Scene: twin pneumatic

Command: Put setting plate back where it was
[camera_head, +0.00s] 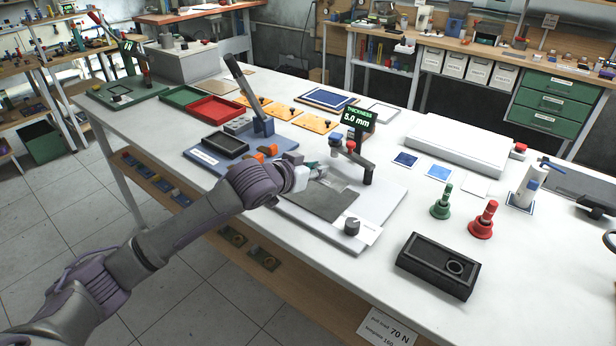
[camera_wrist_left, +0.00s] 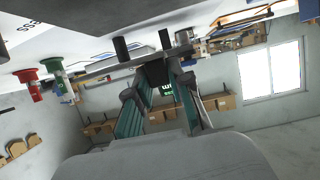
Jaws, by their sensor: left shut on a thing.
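My left gripper (camera_head: 318,171) is at the middle of the bench, and its fingers look closed at the far edge of a flat dark grey plate (camera_head: 322,202). I take this plate for the setting plate. It lies on or just above the pale base (camera_head: 385,208); I cannot tell if there is a gap. In the left wrist view, the gripper's green-padded fingers (camera_wrist_left: 160,105) show close up, but the thing between them is hard to make out. The gauge with the display (camera_head: 358,118) reading 5.0 mm stands just behind and right of the gripper. My right gripper is not in view.
A dark lever tool (camera_head: 250,100) and a black tray (camera_head: 220,144) stand left of the gripper. Green (camera_head: 441,203) and red (camera_head: 483,220) handled tools and a black box (camera_head: 438,265) stand to the right.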

